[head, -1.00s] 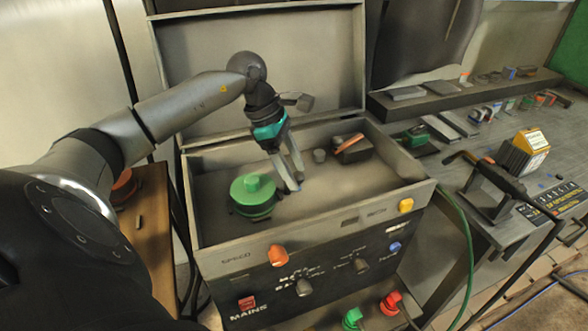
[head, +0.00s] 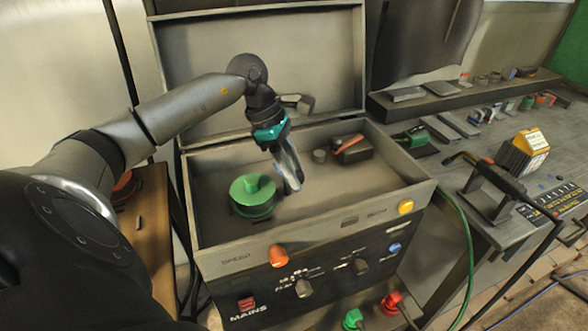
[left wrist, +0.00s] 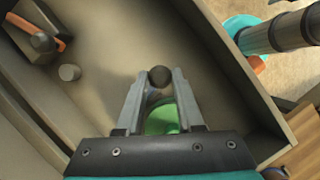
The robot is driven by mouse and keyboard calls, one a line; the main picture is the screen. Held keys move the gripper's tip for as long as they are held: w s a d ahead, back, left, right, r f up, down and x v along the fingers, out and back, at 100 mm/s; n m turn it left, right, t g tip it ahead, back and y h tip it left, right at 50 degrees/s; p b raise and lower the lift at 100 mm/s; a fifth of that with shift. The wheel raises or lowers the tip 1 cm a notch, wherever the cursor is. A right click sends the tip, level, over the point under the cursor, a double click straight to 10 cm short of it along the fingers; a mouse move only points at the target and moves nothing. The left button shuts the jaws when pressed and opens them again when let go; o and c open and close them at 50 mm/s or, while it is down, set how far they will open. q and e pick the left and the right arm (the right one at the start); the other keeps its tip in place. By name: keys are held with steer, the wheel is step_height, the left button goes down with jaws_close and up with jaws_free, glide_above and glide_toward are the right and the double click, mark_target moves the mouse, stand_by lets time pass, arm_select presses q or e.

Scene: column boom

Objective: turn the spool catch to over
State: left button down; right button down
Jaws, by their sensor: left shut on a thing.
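The green spool (head: 253,188) sits in the left part of the open machine box, and part of its green also shows between the fingers in the left wrist view (left wrist: 162,120). My left gripper (head: 292,187) reaches down into the box, just right of the spool in the head view. In the left wrist view its fingers (left wrist: 160,80) are shut on a small dark round knob (left wrist: 160,74), which looks like the end of the spool catch. The rest of the catch is hidden by the fingers, and I cannot read its position. My right gripper is not in view.
The box walls (head: 300,229) surround the gripper, and the raised lid (head: 260,65) stands behind. A dark block with an orange lever (head: 350,147) and a small grey cylinder (head: 319,156) are right of the gripper. The box floor between is clear.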

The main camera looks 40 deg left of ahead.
arm_select(q)
steer(key=shift+w+n, duration=0.1)
steer(key=shift+n, duration=0.2)
steer(key=n, duration=0.1)
steer(key=w+n+t+y, duration=0.1)
steer(key=n, duration=0.1)
steer(key=shift+w+d+n+b, duration=0.15)
steer(key=shift+d+n+b, duration=0.05)
steer(key=shift+n+b, duration=0.15)
steer(key=shift+w+a+r+n+t+y+b, duration=0.2)
steer(key=shift+w+n+y, duration=0.5)
steer(key=shift+n, duration=1.2)
steer(key=shift+w+a+f+n+t+y+b, duration=0.2)
steer(key=shift+w+a+n+y, duration=0.4)
steer(key=shift+n, duration=1.35)
steer(key=shift+w+a+r+n+t+y+b, duration=0.15)
steer(key=shift+w+n+y, duration=0.55)
steer(key=shift+n, duration=1.2)
steer(key=shift+s, duration=0.2)
steer(key=c, duration=0.5)
jaws_free()
steer(key=shift+c, duration=0.2)
